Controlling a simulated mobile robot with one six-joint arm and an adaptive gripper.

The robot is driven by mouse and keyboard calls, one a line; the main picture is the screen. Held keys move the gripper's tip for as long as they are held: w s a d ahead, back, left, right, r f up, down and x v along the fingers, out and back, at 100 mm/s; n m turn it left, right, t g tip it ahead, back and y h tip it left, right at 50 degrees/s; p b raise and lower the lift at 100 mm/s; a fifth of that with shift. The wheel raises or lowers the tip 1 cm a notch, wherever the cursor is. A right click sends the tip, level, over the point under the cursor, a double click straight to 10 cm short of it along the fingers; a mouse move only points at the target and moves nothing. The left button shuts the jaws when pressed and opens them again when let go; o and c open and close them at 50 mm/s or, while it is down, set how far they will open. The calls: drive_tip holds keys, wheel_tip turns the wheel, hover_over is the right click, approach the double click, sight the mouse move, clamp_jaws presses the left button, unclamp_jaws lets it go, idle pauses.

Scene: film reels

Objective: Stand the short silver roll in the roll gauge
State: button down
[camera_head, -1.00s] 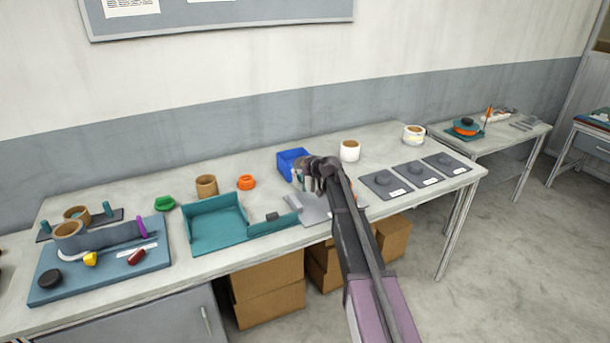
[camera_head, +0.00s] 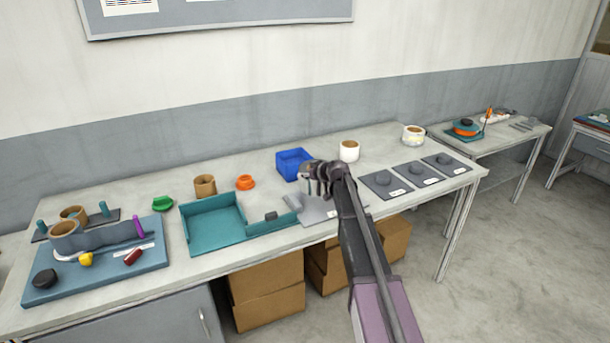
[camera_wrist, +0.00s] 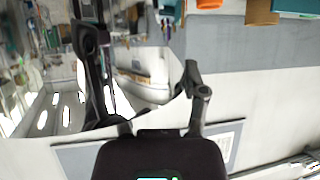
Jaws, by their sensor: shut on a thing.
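My gripper (camera_head: 316,188) is over the right-middle part of the long bench, fingers pointing down. It is shut on the short silver roll, whose mirror-like side (camera_wrist: 150,80) fills the left of the wrist view and reflects my gripper. In the head view the roll is hard to make out among the fingers. A grey plate (camera_head: 318,211) lies below my gripper, partly hidden by it. It may be the roll gauge, but I cannot tell for sure. I see no clear contact between the roll and the plate.
A teal walled tray (camera_head: 212,240) lies left of the plate. A blue bin (camera_head: 293,151) is behind my gripper, with a white roll (camera_head: 349,151) to its right. Grey pads (camera_head: 388,196) with dark knobs lie further right. A blue board (camera_head: 48,287) is at far left.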

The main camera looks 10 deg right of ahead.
sight(307, 188)
drive_tip(key=shift+f, duration=0.15)
drive_tip(key=shift+f+b, duration=2.7)
drive_tip(key=shift+b, duration=0.1)
drive_tip(key=shift+s+d, duration=0.1)
drive_tip(key=shift+f+b, duration=0.4)
drive_tip(key=shift+c, duration=2.1)
unclamp_jaws()
drive_tip(key=shift+s+r, duration=0.1)
drive_tip(key=shift+p+v, duration=2.65)
drive_tip(key=shift+v, duration=2.75)
